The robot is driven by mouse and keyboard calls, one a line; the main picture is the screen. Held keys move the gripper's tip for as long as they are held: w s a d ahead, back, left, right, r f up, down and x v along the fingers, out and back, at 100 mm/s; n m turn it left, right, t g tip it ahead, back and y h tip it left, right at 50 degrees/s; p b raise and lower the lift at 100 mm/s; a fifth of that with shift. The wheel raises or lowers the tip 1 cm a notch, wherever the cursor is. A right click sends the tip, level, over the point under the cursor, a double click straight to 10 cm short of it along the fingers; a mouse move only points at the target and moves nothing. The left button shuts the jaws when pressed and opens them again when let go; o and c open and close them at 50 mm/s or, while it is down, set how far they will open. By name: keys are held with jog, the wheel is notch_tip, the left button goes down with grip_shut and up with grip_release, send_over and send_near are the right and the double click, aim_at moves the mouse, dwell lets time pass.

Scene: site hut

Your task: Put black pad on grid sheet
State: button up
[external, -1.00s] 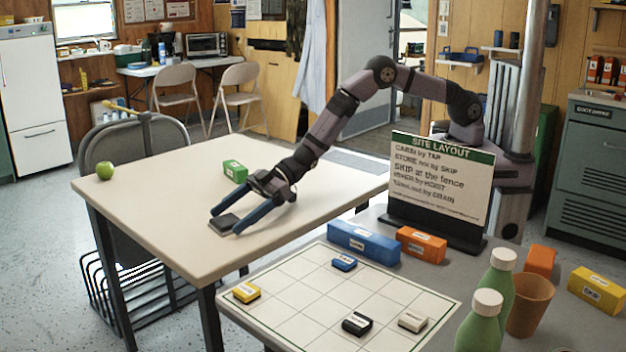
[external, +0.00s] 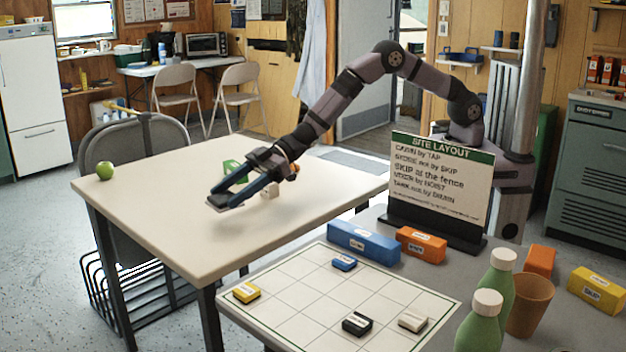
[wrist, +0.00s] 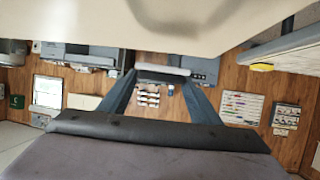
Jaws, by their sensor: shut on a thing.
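My gripper (external: 225,198) is shut on the black pad (external: 219,203), a flat dark piece held at the fingertips, low over the pale table. In the wrist view the pad (wrist: 162,72) shows edge-on between the ends of my two blue-grey fingers. The white grid sheet (external: 300,295) lies on the grey table at the front, to the right of and apart from my gripper. It bears a blue block (external: 344,262), a yellow block (external: 246,291), a black block (external: 357,324) and a white block (external: 412,320).
A green block (external: 232,168) and a small beige block (external: 270,192) are partly hidden by my gripper. A green apple (external: 105,170) sits at the table's left. A layout sign (external: 440,185), blue box (external: 363,242), orange box (external: 421,244) and green bottles (external: 482,325) stand around the sheet.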

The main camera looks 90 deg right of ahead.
aim_at(231, 195)
jog(key=shift+r, duration=1.95)
